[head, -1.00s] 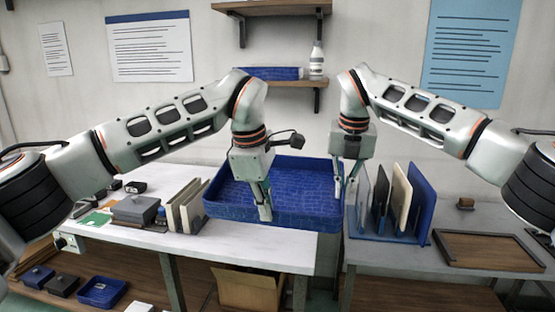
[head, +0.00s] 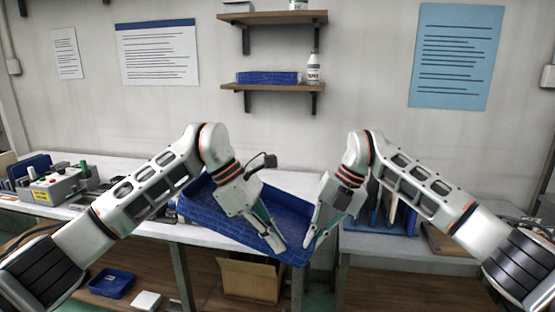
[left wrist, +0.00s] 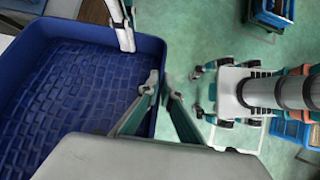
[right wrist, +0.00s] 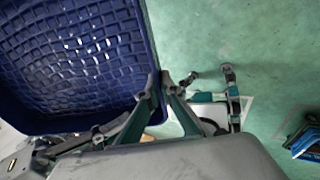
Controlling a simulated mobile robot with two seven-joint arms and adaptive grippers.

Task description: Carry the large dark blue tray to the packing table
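The large dark blue tray (head: 225,221) is in the middle of the head view, turned at an angle, its near corner out past the front edge of the left table (head: 150,222). My left gripper (head: 280,247) is shut on its near wall, with the rim between the fingers in the left wrist view (left wrist: 160,84). My right gripper (head: 307,243) is shut on the right wall close to the same corner; the right wrist view also shows the rim at its fingers (right wrist: 165,82). The tray looks empty. Whether its far part still touches the table is hidden.
A rack of upright panels (head: 394,212) stands on the right table, close to the tray. A control box (head: 62,186) with buttons sits on the left table. A cardboard box (head: 250,278) and a small blue tray (head: 112,284) lie below. Green floor shows clear near the grippers.

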